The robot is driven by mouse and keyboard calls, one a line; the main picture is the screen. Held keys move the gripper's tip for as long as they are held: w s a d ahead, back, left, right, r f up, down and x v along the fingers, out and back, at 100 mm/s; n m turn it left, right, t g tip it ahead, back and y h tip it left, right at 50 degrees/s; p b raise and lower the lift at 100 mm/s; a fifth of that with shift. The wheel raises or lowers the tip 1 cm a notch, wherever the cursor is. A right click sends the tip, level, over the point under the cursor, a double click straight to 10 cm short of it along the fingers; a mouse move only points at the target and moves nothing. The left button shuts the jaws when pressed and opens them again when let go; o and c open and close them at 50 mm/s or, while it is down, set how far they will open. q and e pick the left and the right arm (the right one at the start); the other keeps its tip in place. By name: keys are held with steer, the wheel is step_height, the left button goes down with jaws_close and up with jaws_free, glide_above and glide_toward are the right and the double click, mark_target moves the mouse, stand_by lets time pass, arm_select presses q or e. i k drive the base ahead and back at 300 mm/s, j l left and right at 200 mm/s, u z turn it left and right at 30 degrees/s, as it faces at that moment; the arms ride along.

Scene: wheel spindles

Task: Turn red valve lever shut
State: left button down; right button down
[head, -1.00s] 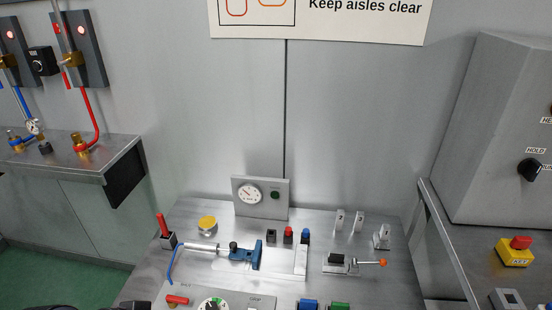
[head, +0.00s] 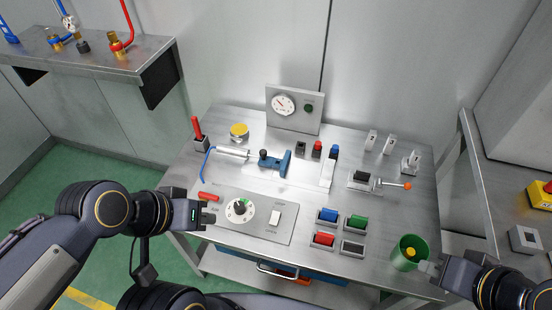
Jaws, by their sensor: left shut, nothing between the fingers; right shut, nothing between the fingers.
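A short red lever (head: 208,197) lies nearly flat at the left end of the grey dial panel on the table. A red upright handle (head: 197,128) stands in a dark block at the table's back left. Which one is the valve lever I cannot tell. My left gripper (head: 211,214) is shut and empty, just in front of the short red lever in the picture; contact is not clear. My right gripper (head: 426,267) is shut and empty at the front right, beside a green cup (head: 411,252).
The dial panel (head: 270,235) carries a round knob and a white switch. A blue clamp (head: 275,162), an orange-tipped toggle (head: 385,183) and a gauge (head: 283,104) stand behind. A side bench (head: 150,52) holds brass fittings and hoses.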

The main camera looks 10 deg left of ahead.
mark_target(202, 196)
steer(key=j+u, duration=0.2)
steer(key=u, duration=0.25)
steer(key=j+u, duration=0.25)
steer(key=u, duration=0.25)
steer(key=i+j+u, duration=0.15)
steer(key=u, duration=0.15)
steer(key=i+j+u, duration=0.15)
steer(key=u, duration=0.2)
steer(key=i+j, duration=0.05)
steer(key=j, duration=0.1)
